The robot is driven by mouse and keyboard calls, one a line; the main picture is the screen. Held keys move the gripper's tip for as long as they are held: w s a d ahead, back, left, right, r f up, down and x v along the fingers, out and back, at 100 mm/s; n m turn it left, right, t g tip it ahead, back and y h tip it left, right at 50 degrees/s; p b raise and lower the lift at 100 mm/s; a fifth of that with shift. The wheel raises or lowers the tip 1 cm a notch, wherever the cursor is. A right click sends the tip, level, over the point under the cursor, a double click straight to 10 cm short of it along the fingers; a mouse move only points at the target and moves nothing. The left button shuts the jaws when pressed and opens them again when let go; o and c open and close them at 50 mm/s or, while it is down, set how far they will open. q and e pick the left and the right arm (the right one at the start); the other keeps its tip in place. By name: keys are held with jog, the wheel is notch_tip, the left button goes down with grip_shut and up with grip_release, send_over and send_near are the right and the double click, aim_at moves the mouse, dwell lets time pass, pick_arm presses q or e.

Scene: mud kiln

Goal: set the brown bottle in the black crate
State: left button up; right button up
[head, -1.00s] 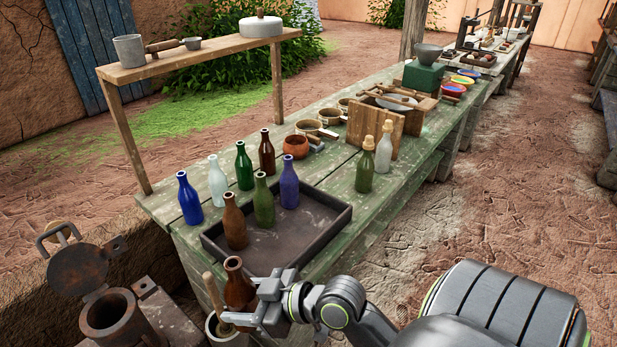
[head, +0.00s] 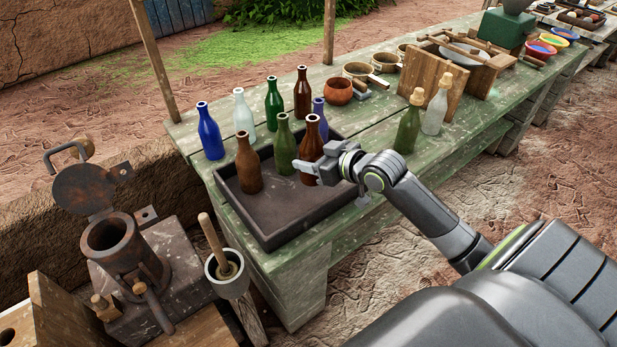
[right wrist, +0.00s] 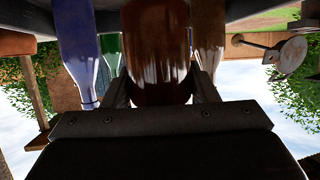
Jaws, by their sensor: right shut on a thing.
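The brown bottle (head: 313,143) is upright in my right gripper (head: 312,170), over the right part of the black crate (head: 283,212). I cannot tell whether its base touches the crate floor. In the right wrist view the bottle (right wrist: 155,50) stands between the two fingers, which are shut on it. Another brown bottle (head: 248,168) and a green bottle (head: 284,150) stand in the crate to its left. A purple bottle (head: 319,106) shows partly behind the held one. My left gripper is not in view.
Behind the crate stand a blue bottle (head: 210,135), a pale bottle (head: 244,115), a dark green bottle (head: 274,104) and a dark brown bottle (head: 302,90). Two corked bottles (head: 408,128) stand to the right. The crate's front floor is clear.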

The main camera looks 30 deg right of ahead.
jog(key=shift+f, duration=2.8)
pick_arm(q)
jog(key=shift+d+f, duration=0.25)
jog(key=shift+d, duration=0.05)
pick_arm(e)
jog(key=shift+f+b, duration=0.2)
jog(key=shift+b, duration=0.15)
jog(key=o, duration=1.1)
jog(key=shift+c, duration=0.2)
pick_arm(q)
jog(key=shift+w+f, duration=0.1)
pick_arm(e)
jog(key=shift+r, duration=0.15)
jog(key=shift+s+r, duration=0.1)
jog(key=shift+s, duration=0.05)
pick_arm(q)
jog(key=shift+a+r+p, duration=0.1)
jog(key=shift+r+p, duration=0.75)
jog(key=shift+p, duration=0.05)
pick_arm(e)
jog(key=v, duration=1.1)
jog(key=shift+s+d, duration=0.15)
jog(key=shift+s, duration=0.15)
